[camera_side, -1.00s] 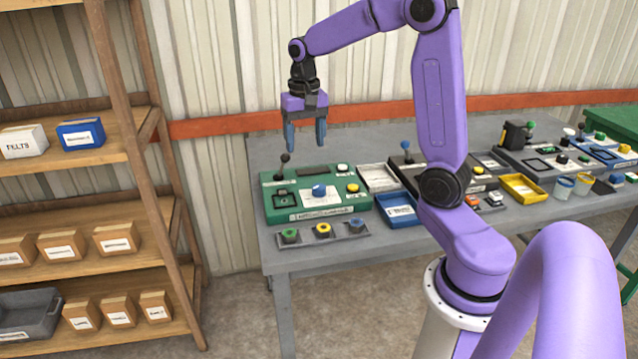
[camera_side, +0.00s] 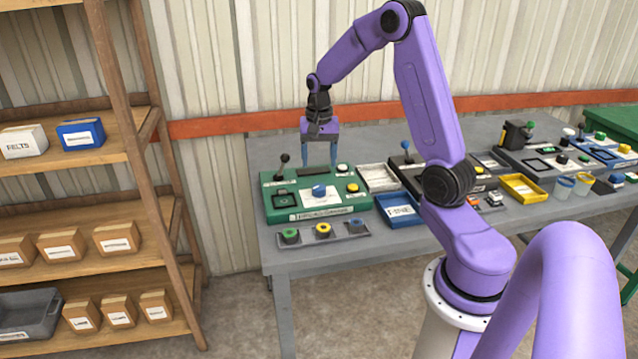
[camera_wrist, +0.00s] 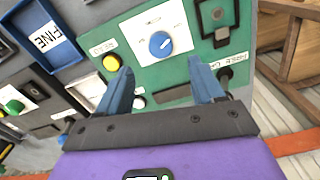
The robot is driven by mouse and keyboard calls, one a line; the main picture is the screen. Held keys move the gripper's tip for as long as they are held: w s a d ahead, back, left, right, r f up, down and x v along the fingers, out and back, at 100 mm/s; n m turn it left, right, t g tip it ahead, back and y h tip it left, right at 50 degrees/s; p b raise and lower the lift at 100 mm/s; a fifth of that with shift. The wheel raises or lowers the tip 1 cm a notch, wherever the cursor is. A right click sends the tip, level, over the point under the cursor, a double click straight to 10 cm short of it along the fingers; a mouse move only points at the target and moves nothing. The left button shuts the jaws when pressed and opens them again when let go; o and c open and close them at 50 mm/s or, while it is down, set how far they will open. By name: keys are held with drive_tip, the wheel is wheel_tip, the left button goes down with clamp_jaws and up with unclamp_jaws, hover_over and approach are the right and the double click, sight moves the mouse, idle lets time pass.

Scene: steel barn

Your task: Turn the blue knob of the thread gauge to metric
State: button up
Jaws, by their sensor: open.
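The thread gauge (camera_side: 284,207) is a green box at the left end of the grey table. Its blue knob (camera_side: 319,190) sits on a white label plate in the middle of the panel. In the wrist view the blue knob (camera_wrist: 160,43) shows a white pointer mark, but the label's words are too small to read. My gripper (camera_side: 320,166) is open and empty, above the back edge of the green box. In the wrist view its blue fingers (camera_wrist: 165,85) are apart, and the knob lies beyond them, between their lines, not touched.
A black lever (camera_side: 284,160) stands up at the panel's back left. Yellow and white buttons (camera_side: 352,188) are right of the knob. A tray with green, yellow and blue knobs (camera_side: 323,231) lies in front. A blue bin (camera_side: 400,210) and other panels stand to the right.

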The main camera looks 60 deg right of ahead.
sight(319, 186)
wheel_tip(319, 186, down, 8)
drive_tip(key=shift+f, duration=0.15)
idle(0.3)
drive_tip(key=c, duration=1.1)
